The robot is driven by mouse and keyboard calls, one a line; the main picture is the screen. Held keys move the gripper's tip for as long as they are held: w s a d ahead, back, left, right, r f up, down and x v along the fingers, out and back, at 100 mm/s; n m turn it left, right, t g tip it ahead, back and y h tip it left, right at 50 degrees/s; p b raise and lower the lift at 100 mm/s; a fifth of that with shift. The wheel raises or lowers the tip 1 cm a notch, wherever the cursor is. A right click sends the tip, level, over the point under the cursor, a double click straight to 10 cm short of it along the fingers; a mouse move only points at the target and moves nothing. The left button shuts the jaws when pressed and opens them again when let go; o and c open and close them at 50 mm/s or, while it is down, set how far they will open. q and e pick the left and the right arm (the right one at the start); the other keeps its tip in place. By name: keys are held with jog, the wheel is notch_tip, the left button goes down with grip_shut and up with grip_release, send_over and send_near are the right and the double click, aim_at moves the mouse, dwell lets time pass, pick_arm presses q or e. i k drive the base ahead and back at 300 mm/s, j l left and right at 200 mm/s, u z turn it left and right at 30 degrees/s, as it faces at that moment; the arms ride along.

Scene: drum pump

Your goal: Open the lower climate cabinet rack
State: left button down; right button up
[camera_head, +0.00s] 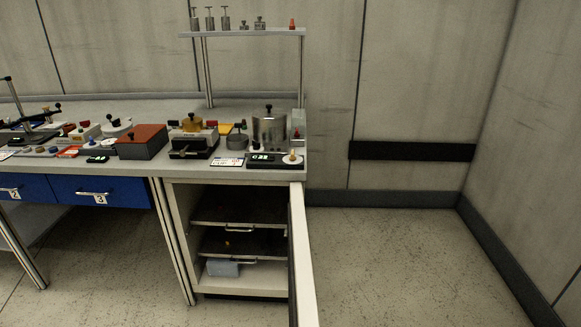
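The climate cabinet (181,225) stands under the right end of the bench. Its door (303,265) is swung open toward me on the right side. Inside are two dark racks, one above the other. The upper rack (250,210) has a light bar handle (239,230) at its front. The lower rack (262,245) has a similar handle (233,258) and a small orange item (227,243) near it. Both racks appear to be inside the cabinet; their exact depth is hard to tell. Neither of my grippers is in view.
A grey-blue box (223,268) sits on the cabinet floor below the lower rack. Blue drawers (100,191) are to the left under the bench (230,183). Instruments crowd the benchtop. The floor (400,260) right of the door is clear up to the wall.

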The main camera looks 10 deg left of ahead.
aim_at(242, 245)
jog(key=j+z, duration=0.3)
jog(key=j, duration=2.55)
